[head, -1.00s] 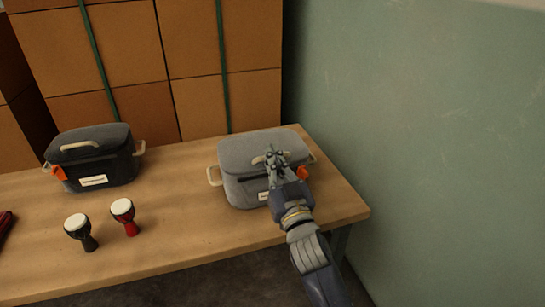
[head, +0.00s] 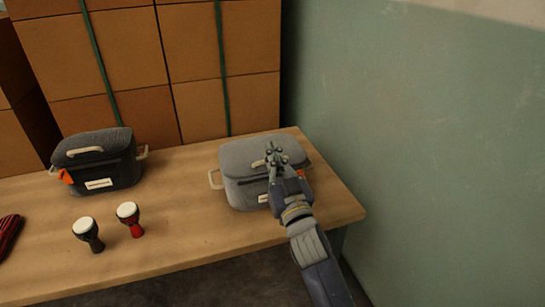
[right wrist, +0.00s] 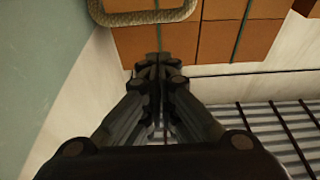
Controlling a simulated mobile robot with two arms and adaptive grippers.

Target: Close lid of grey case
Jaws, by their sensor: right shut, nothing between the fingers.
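The grey case (head: 238,190) stands at the right end of the wooden table. Its lid (head: 240,153) lies down over the body and looks closed; whether it is fully seated cannot be told. A pale side handle (head: 214,180) sticks out on its left. My right gripper (head: 271,152) is over the lid and hides part of its top and front. Its fingers are together and empty, which the right wrist view (right wrist: 158,65) also shows. Contact with the lid cannot be told. My left gripper is out of view.
A darker case (head: 115,172) with its lid down stands on the table's left. Two small goblet drums, one black (head: 88,235) and one red (head: 130,220), stand in front. A dark red object (head: 9,235) is at the left edge. Boxes stand behind; a green wall (head: 430,140) is right.

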